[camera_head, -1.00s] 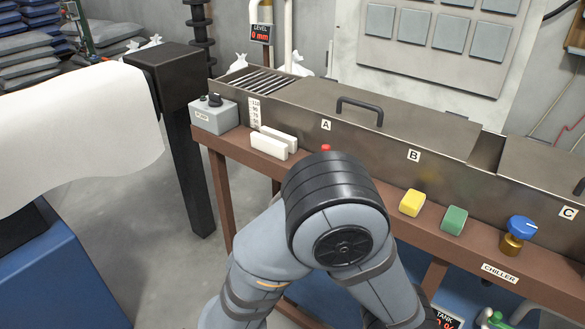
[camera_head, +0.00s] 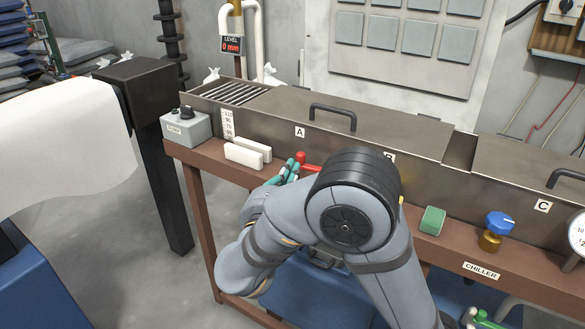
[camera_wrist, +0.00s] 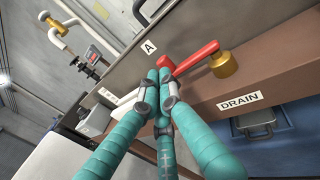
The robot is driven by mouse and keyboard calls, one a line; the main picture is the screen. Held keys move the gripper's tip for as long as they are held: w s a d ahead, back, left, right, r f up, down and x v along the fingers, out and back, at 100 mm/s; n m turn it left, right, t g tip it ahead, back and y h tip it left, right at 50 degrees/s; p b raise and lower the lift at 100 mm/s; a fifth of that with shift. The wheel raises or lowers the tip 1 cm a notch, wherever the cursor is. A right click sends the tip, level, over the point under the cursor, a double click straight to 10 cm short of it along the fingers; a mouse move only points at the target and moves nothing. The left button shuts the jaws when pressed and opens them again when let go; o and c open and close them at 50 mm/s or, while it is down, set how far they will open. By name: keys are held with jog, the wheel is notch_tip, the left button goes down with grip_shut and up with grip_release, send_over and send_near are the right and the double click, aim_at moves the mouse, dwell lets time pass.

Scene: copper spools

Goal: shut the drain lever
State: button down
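The red drain lever (camera_wrist: 195,60) runs from a brass valve body (camera_wrist: 226,65) out to a rounded end, above the DRAIN label (camera_wrist: 240,103) in the wrist view. In the head view the lever (camera_head: 311,168) shows partly below the letter A, and my arm hides its valve. My gripper (camera_wrist: 159,76) has teal fingers with the tips drawn together, right at the lever's rounded end. I cannot tell whether they touch it. In the head view the gripper (camera_head: 289,171) is just left of the lever end.
The steel trough (camera_head: 270,115) with lids stands behind the brown ledge (camera_head: 215,165). White blocks (camera_head: 244,155) and a grey pump box (camera_head: 186,128) lie to the left. A green block (camera_head: 432,220) and a blue-knobbed chiller valve (camera_head: 498,225) stand to the right.

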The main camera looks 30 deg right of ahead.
jog(key=shift+x, duration=1)
jog(key=shift+w+r, duration=0.1)
jog(key=shift+w+d+r+m+g+h+p, duration=0.1)
jog(key=shift+w+d+m+g+h+p, duration=0.1)
jog(key=shift+w+m+g+h+p, duration=0.25)
jog(key=shift+w+d+m+g+h+p, duration=0.25)
jog(key=shift+w+g+h+p, duration=0.1)
jog(key=shift+p, duration=0.55)
jog(key=shift+d+m+g+h+p, duration=0.15)
jog(key=shift+m+g+h+p, duration=0.25)
jog(key=shift+g, duration=0.1)
